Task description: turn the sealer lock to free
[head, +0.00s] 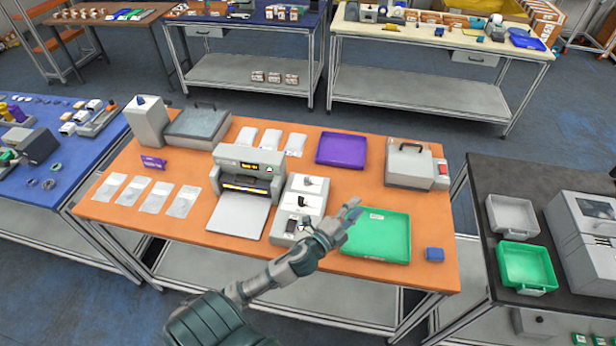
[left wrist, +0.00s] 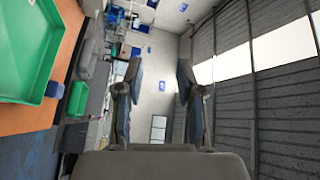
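My left gripper (head: 345,218) reaches in over the orange table (head: 330,268), above the gap between a white-grey stand with dark parts and a green tray. In the left wrist view its two fingers (left wrist: 158,80) are apart with nothing between them. A grey box with a black handle and a red part (head: 410,165) stands at the right back. No label tells which one is the sealer, and its lock cannot be made out. My right gripper is not in view.
The green tray (head: 378,252) also shows in the left wrist view (left wrist: 22,92). A purple tray (head: 341,149), the white-grey stand (head: 300,207), a blue cube (head: 434,254) and several pale pouches (head: 156,199) lie around the table. A dark table (head: 480,172) stands at the right.

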